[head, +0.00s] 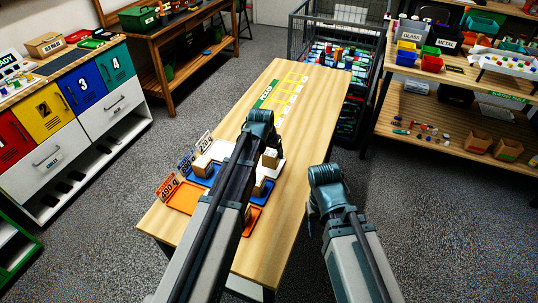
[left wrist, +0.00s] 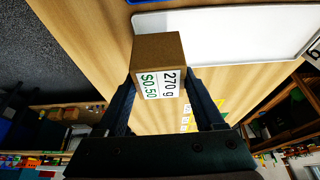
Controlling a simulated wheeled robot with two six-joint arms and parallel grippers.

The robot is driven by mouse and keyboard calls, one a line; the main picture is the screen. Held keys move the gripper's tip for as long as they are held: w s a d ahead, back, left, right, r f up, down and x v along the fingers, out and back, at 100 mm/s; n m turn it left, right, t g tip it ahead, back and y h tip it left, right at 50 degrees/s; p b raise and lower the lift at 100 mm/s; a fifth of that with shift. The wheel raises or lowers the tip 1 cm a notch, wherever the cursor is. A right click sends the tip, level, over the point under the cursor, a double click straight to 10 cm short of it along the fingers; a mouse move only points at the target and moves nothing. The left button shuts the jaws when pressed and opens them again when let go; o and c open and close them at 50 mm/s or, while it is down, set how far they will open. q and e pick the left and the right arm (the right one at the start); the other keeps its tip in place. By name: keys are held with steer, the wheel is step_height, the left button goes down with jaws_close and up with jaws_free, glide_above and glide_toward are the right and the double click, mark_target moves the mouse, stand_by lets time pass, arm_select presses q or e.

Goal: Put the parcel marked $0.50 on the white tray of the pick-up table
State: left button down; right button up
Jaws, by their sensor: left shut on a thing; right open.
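The parcel marked $0.50 (left wrist: 158,62) is a brown box with a white label that also reads 270 g. My left gripper (left wrist: 164,84) is shut on it, one finger on each side. The white tray (left wrist: 230,30) lies just beyond the parcel in the left wrist view; I cannot tell whether the parcel touches it. In the head view the white tray (head: 221,150) is partly hidden by my left arm, and my left gripper (head: 264,140) is over its far edge. My right gripper (head: 319,212) is open and empty, right of the table.
The pick-up table (head: 318,110) also holds blue (head: 196,178) and orange (head: 184,198) trays with small brown boxes and upright signs. Its far end, with a yellow grid (head: 287,92), is clear. A wire cage (head: 340,40) stands behind; shelves (head: 440,105) stand at right.

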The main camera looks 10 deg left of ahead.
mark_target(269, 154)
arm_select(q)
steer(key=w, duration=0.1)
steer(key=w+a, duration=0.1)
steer(key=w, duration=0.1)
steer(key=shift+a+f, duration=0.15)
steer(key=shift+a, duration=0.15)
steer(key=f+b, duration=0.1)
steer(key=b, duration=0.1)
steer(key=f+b, duration=0.1)
steer(key=f, duration=0.1)
steer(key=shift+s+d+f+b, duration=0.15)
steer(key=shift+s+f+b, duration=0.05)
steer(key=shift+s+b, duration=0.2)
steer(key=shift+f, duration=0.2)
jaws_free()
steer(key=shift+r, duration=0.1)
steer(key=p+v, duration=1.1)
steer(key=v, duration=0.1)
steer(key=shift+w+r, duration=0.1)
steer(key=shift+r, duration=0.1)
steer(key=s+d+f+g+y, duration=0.1)
steer(key=s+d, duration=0.3)
steer(key=s, duration=0.8)
steer(key=s+d+m+g+y, duration=0.1)
steer(key=s+d+g, duration=0.2)
steer(key=s, duration=0.9)
steer(key=shift+d+f+m+g, duration=0.3)
steer(key=shift+d+f+g, duration=0.1)
steer(key=shift+d, duration=0.75)
